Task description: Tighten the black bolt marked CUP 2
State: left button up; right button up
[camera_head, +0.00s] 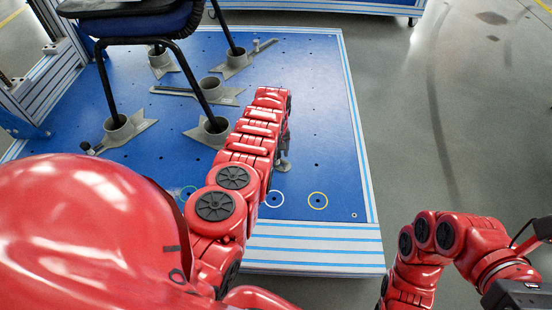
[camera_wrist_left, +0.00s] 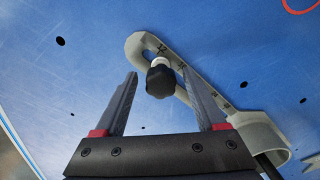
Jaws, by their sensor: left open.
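In the left wrist view, a black bolt (camera_wrist_left: 160,80) with a knobbed head sits on a pale stem in the slot of a grey slotted bracket (camera_wrist_left: 137,44). The bracket runs to a grey cup (camera_wrist_left: 262,138) with a dark chair leg at lower right. My left gripper (camera_wrist_left: 160,72) is open, one finger on each side of the bolt head in this view. I cannot tell whether they touch it. No CUP 2 mark is readable. In the head view my left arm hides most of that gripper. My right gripper's fingers are not visible.
The blue platform (camera_head: 318,110) carries several grey cup fixtures under a chair's black legs (camera_head: 105,85). Grey floor (camera_head: 460,110) is clear to the right. A metal frame (camera_head: 55,75) stands at left.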

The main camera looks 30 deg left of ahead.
pick_arm(q)
jog(key=n, duration=0.2)
jog(key=shift+f+n+b, duration=0.15)
jog(key=shift+n+b, duration=0.15)
jog(key=shift+b, duration=0.1)
jog(key=shift+s+n, duration=0.1)
jog(key=shift+n, duration=0.7)
grip_shut()
jog(key=shift+a+r+m+p, duration=0.1)
jog(key=shift+r+m+p, duration=0.2)
jog(key=shift+m, duration=0.3)
jog(key=shift+f+m, duration=0.1)
jog(key=shift+m, duration=0.7)
jog(key=shift+f+m, duration=0.1)
jog(key=shift+m, duration=0.5)
